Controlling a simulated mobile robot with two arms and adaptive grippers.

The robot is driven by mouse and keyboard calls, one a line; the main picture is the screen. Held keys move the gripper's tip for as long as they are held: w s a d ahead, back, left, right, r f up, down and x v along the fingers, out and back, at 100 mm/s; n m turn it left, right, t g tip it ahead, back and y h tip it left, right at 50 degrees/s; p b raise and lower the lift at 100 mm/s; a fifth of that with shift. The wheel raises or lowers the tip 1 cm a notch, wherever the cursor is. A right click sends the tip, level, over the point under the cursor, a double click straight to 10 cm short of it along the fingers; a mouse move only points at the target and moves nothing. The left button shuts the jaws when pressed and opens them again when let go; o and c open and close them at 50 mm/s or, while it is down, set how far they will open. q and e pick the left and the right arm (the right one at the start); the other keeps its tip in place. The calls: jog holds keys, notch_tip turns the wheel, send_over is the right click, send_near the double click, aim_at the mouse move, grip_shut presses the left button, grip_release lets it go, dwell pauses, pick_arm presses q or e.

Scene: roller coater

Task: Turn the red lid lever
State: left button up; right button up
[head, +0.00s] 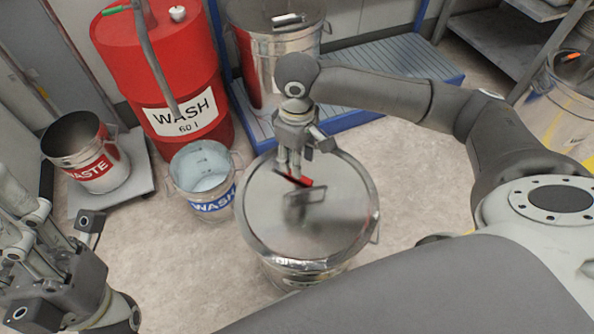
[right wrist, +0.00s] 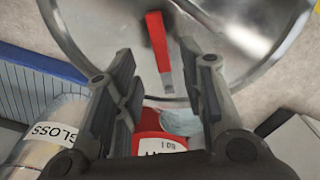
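The red lid lever (head: 298,181) sits on the shiny round metal lid (head: 335,215) of the pot in the middle of the head view. In the right wrist view the red lever (right wrist: 158,42) has a bare metal end and points down the picture toward the space between the fingers. My right gripper (head: 291,172) is over the lid at the lever, pointing down. Its fingers (right wrist: 160,85) are apart with nothing clamped between them; contact with the lever cannot be told. My left gripper (head: 60,275) is at the lower left, away from the pot; its fingertips are unclear.
A WASH bucket (head: 203,172) stands close left of the pot. Behind are a red WASH drum (head: 165,75) and a blue platform (head: 385,70) bearing a metal can (head: 262,65). A WASTE bin (head: 90,160) stands far left. Bare floor lies right of the pot.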

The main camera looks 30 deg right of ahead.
notch_tip(320, 180, down, 5)
jog(key=shift+f+b, duration=0.15)
jog(key=shift+b, duration=0.8)
grip_shut()
